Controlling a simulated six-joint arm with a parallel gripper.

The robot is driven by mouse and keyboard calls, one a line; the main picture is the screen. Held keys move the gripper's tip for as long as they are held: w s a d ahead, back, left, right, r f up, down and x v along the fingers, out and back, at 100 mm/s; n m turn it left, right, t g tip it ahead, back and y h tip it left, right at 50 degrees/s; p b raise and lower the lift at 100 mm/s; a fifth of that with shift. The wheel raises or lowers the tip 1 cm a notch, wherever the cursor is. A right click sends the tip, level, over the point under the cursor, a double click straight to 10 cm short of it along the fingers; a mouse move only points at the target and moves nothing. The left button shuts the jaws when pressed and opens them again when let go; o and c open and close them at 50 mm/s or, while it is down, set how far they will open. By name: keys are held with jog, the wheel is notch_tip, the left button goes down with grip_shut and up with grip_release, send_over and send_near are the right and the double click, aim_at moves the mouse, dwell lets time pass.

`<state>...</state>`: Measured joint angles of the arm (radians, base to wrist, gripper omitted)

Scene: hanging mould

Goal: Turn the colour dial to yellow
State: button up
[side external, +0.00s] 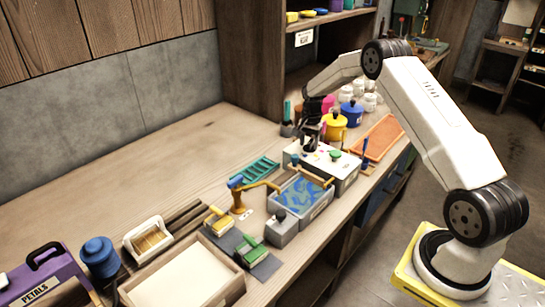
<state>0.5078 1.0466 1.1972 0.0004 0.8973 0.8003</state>
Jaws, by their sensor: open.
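A white box (345,169) stands on the bench right of centre, with a green knob (336,154) and small coloured marks on its top. My gripper (310,146) is black and points down over the back left part of this box. Its jaws are open, but the fingertips are small and dark here. A dark part shows under the fingertips and may be the colour dial. I cannot tell whether the fingers are around it or above it, nor which colour it points at.
A tray of blue patterned liquid (301,194) with a wooden rod across it stands in front of the box. Yellow (335,128) and blue (351,114) pots stand behind. The bench at back left is clear.

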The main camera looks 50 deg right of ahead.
grip_shut()
jog(key=shift+n, duration=0.4)
jog(key=n, duration=0.4)
jog(key=shift+s+d, duration=0.1)
jog(key=shift+s, duration=0.1)
jog(key=n, duration=0.5)
jog(key=shift+s+d, duration=0.1)
jog(key=shift+d, duration=0.05)
dwell(0.4)
grip_release()
